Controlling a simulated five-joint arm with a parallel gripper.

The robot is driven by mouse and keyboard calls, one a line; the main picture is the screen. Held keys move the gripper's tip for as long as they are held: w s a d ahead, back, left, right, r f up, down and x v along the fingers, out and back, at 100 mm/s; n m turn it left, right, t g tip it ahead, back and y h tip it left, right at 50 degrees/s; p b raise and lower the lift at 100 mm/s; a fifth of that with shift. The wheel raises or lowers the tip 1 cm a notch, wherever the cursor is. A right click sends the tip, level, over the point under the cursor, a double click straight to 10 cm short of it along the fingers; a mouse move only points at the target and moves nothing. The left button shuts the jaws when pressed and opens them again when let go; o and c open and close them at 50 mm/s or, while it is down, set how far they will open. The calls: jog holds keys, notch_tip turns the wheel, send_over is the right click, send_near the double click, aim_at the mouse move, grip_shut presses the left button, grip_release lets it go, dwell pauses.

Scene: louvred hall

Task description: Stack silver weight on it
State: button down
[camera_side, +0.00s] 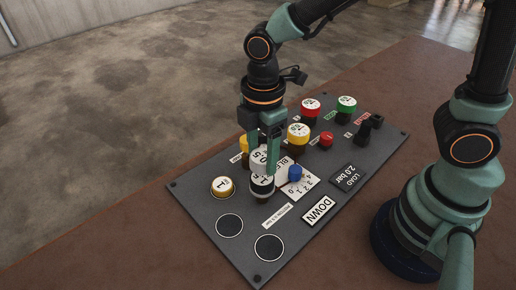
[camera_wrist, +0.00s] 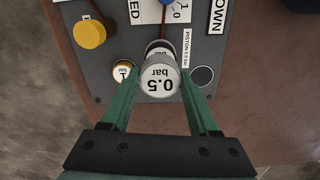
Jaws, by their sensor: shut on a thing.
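My gripper (camera_side: 263,172) points down over the dark panel, with its green fingers on either side of a silver weight (camera_wrist: 160,80). A gold-rimmed weight marked 1 (camera_side: 222,186) stands to the left, and also shows in the wrist view (camera_wrist: 123,72).
Two dark white-rimmed circles (camera_side: 229,225) lie empty at the panel's near end. A blue knob (camera_side: 295,172) is close right of my gripper. Yellow (camera_side: 298,133), red (camera_side: 310,106) and green (camera_side: 346,104) capped pieces stand farther back. A DOWN plate (camera_side: 319,210) lies at the right.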

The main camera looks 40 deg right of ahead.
aim_at(262, 156)
jog(key=shift+f, duration=1.55)
jog(key=shift+f, duration=0.1)
jog(key=shift+c, duration=0.7)
grip_release()
notch_tip(262, 156, up, 12)
jog(key=shift+f, duration=0.15)
jog(key=shift+d+r, duration=0.1)
jog(key=shift+r, duration=0.15)
jog(key=d+r+m+t, duration=0.1)
jog(key=d+m+t, duration=0.1)
jog(key=d+m, duration=0.5)
jog(key=s+d+r+m+t, duration=0.1)
jog(key=d+r+m+t, duration=0.1)
jog(key=d+m, duration=0.6)
jog(key=shift+d+r+m+t, duration=0.2)
jog(key=shift+d+m+t, duration=0.05)
jog(key=shift+m+t, duration=0.5)
